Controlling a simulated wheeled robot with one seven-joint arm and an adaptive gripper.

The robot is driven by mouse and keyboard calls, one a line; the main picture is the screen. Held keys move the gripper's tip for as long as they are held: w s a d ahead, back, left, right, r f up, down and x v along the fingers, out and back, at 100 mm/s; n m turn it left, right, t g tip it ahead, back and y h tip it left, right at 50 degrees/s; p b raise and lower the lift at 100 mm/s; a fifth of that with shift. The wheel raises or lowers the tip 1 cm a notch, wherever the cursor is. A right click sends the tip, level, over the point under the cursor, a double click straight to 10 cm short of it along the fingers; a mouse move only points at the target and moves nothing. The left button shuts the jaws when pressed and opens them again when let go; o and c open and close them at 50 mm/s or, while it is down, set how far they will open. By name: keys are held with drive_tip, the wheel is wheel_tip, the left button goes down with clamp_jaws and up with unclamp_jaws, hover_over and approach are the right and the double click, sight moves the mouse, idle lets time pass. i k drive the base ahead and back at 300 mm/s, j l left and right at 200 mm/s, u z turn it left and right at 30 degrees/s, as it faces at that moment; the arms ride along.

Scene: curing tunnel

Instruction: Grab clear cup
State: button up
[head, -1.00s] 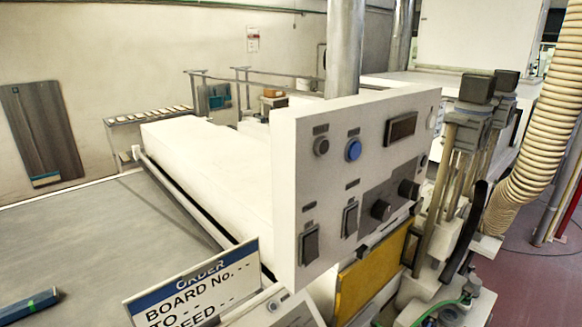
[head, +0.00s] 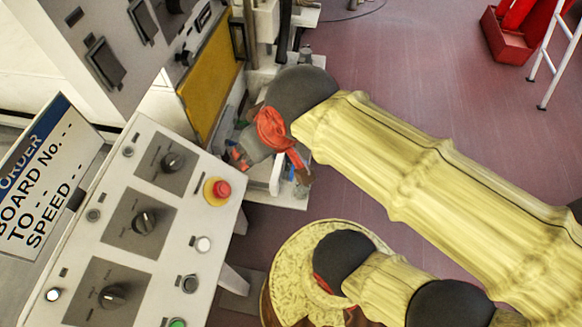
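I see no clear cup in the head view. My arm, in a pale yellow sleeve with dark rounded joints, comes in from the right. Its upper part ends over the machine's base, beside a crumpled red piece and grey parts. A lower sleeved part lies over a round top (head: 290,245) with a mottled cream surface, at the bottom middle. I cannot make out my gripper's fingers or whether they hold anything. Much of the round top is hidden by the arm.
A sloped control panel (head: 135,185) with knobs and a red stop button (head: 217,191) stands at the left. A yellow plate (head: 211,82) is behind it. A red box (head: 505,38) and a white ladder (head: 556,55) stand at the upper right. Reddish floor (head: 430,85) is open there.

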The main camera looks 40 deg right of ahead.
sight(301, 192)
drive_tip(key=z, duration=1.15)
drive_tip(key=k+z, duration=0.15)
drive_tip(key=z, duration=0.2)
drive_tip(key=k+z, duration=0.15)
drive_tip(key=z, duration=0.2)
drive_tip(key=k+z, duration=0.15)
drive_tip(key=z, duration=0.2)
